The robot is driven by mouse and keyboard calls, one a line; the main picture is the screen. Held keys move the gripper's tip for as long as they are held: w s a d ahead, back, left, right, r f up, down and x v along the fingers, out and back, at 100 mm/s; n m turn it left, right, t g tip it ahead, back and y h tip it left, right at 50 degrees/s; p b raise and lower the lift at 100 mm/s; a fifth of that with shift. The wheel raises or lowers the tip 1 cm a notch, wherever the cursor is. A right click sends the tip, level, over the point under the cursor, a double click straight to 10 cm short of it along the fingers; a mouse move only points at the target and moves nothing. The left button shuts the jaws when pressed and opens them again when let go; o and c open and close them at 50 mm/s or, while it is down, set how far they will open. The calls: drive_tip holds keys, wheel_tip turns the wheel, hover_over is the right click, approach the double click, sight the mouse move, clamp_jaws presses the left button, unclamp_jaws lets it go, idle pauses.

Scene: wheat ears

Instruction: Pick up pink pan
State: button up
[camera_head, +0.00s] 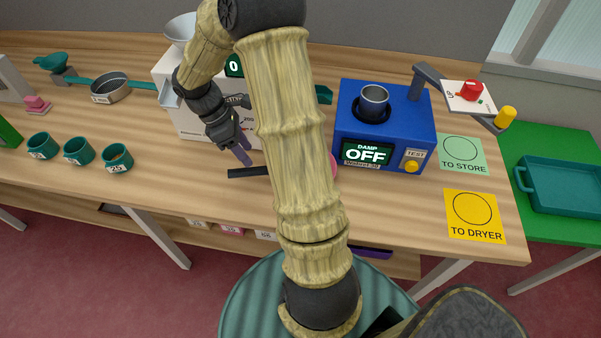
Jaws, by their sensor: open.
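The pink pan (333,167) lies on the wooden table, mostly hidden behind my arm. Only a pink sliver shows to the right of my arm. A dark handle (246,172), apparently the pan's, sticks out to the left. My gripper (243,157) is open and points down just above and behind the left part of this handle. Its purple-grey fingers overlap in this view. I see nothing held, and I cannot tell whether a finger touches the handle.
A white machine (165,95) with a funnel stands behind my gripper. A blue damp tester (385,130) stands to the right. Green cups (78,151) stand at the left, and a yellow "TO DRYER" card (474,232) lies at the right. Table left of the handle is clear.

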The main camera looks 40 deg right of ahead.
sight(255, 168)
drive_tip(key=shift+x, duration=1.3)
drive_tip(key=shift+a, duration=0.1)
drive_tip(key=shift+a+p+x, duration=0.2)
drive_tip(key=shift+p+x, duration=0.1)
drive_tip(key=shift+x, duration=2.3)
drive_tip(key=shift+s, duration=0.1)
clamp_jaws()
